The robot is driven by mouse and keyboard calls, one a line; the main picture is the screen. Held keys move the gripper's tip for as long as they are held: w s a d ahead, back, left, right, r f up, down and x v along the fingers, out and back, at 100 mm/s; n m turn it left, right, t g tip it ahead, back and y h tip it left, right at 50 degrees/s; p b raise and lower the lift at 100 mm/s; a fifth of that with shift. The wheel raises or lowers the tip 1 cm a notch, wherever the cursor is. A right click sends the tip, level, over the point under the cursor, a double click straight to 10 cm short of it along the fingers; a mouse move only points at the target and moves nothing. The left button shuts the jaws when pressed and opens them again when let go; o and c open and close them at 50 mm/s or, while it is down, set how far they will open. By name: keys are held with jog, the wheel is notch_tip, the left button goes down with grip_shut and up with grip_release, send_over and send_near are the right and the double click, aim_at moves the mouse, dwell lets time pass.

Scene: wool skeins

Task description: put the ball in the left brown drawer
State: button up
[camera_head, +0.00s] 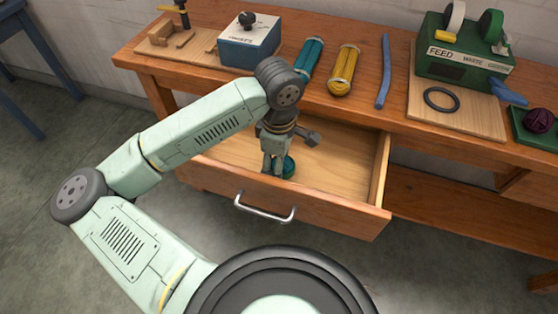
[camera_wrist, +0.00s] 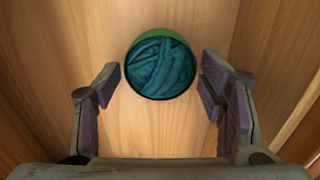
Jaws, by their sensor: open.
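The teal ball of wool (camera_head: 288,167) is inside the pulled-out left brown drawer (camera_head: 335,165), near its front. In the wrist view the ball (camera_wrist: 160,66) has a green rim around it and is over the bare wood of the drawer floor. My gripper (camera_head: 277,165) reaches down into the drawer beside the ball and partly covers it in the head view. In the wrist view my gripper (camera_wrist: 162,82) is open, with one finger on each side of the ball and a gap between each finger and it.
The workbench (camera_head: 385,110) carries a blue box (camera_head: 248,48), a teal skein (camera_head: 309,58), a yellow skein (camera_head: 344,70), a blue rod (camera_head: 384,72) and a green feed machine (camera_head: 465,58). A dark red ball (camera_head: 538,120) sits at the right. The drawer's right side is bare.

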notch_tip(320, 180, up, 12)
jog(key=shift+r+b, duration=0.15)
jog(key=shift+b, duration=0.2)
dwell(0.4)
